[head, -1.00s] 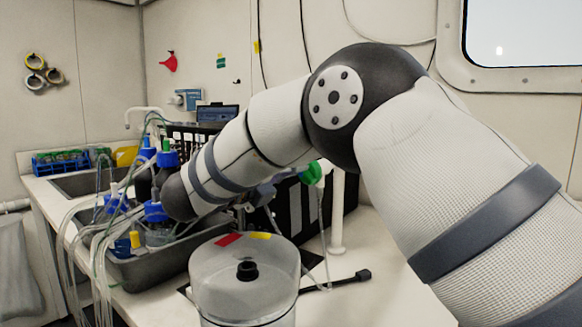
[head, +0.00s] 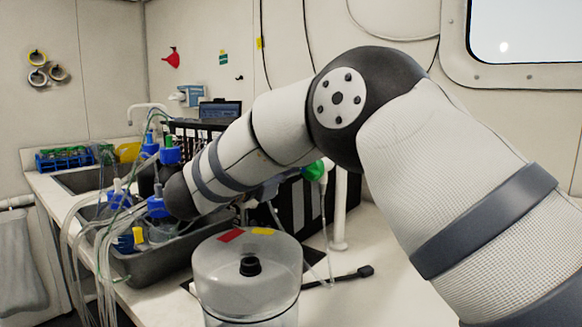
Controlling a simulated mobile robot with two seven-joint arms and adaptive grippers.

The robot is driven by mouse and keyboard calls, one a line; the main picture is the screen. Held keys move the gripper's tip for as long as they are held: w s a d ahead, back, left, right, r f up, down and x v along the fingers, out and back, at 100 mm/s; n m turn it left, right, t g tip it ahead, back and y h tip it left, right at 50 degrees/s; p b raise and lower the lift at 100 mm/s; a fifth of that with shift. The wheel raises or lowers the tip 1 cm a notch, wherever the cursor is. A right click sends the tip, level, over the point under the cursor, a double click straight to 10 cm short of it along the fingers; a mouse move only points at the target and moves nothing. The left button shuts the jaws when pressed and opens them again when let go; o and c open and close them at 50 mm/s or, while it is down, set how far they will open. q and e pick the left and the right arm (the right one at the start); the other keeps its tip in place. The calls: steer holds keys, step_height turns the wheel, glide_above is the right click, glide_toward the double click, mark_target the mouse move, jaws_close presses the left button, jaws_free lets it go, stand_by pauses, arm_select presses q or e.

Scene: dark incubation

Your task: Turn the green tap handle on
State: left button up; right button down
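The green tap handle (head: 314,171) shows just below the elbow of my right arm, in front of a black crate-like box. A thin tube hangs below it. My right arm comes in from the right and reaches across to the left, covering part of the area around the handle. The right gripper is hidden behind or below the forearm, so its fingers and any contact with the handle cannot be seen. My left gripper is not in view.
A clear lidded vessel (head: 246,275) stands in front. A grey tray (head: 150,268) with blue-capped bottles (head: 157,206) and many tubes is at left. A white post (head: 339,210) stands right of the handle. A black rod (head: 340,276) lies on the counter.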

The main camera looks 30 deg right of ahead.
steer(key=c, duration=1.7)
jaws_free()
steer(key=shift+o, duration=0.2)
steer(key=v, duration=1.2)
steer(key=shift+s, duration=0.1)
